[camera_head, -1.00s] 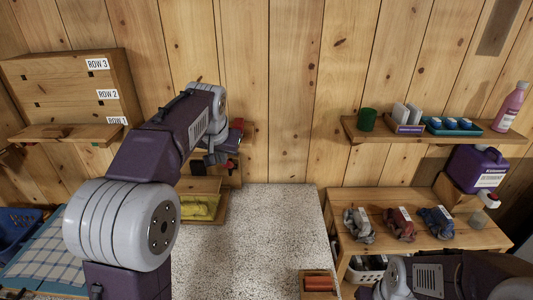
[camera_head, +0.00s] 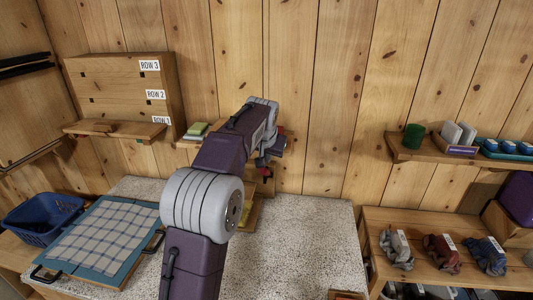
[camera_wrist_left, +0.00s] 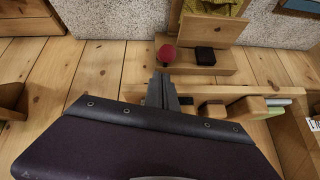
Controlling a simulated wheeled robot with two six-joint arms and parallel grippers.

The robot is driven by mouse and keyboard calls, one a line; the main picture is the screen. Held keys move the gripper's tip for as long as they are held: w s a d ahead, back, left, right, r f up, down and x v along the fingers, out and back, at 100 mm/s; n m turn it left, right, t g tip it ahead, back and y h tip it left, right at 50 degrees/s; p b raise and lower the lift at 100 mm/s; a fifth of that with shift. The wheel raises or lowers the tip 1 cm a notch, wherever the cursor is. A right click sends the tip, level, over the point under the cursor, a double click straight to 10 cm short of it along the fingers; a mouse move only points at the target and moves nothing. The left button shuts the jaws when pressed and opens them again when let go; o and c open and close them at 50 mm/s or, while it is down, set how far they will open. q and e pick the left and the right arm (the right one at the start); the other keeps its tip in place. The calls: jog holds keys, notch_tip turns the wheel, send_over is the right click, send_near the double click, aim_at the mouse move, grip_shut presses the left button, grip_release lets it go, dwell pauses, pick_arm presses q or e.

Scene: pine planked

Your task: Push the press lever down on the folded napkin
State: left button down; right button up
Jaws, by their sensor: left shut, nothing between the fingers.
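My left gripper (camera_head: 262,160) is shut and empty near the back wall. In the left wrist view its fingertips (camera_wrist_left: 162,82) point toward a red round knob (camera_wrist_left: 166,54), which stands beside a black block (camera_wrist_left: 205,56) on a wooden base. I cannot tell whether the fingers touch the knob. Beyond it, a wooden board (camera_wrist_left: 212,28) stands in front of a yellow cloth (camera_wrist_left: 212,5), cut off by the top edge. In the head view my left arm hides most of the wooden press (camera_head: 254,214) and the napkin. My right gripper is out of view.
A checkered cloth lies on a blue tray (camera_head: 70,261) at left, beside a blue basket (camera_head: 45,218). A ROW-labelled board (camera_head: 120,88) stands behind. The speckled counter (camera_head: 305,240) is clear right of my arm. A shelf (camera_head: 400,150) hangs at right.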

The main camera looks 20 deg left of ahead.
aim_at(267, 173)
pick_arm(q)
jog(key=x, duration=0.4)
jog(key=shift+w+f, duration=0.25)
jog(key=shift+f, duration=0.05)
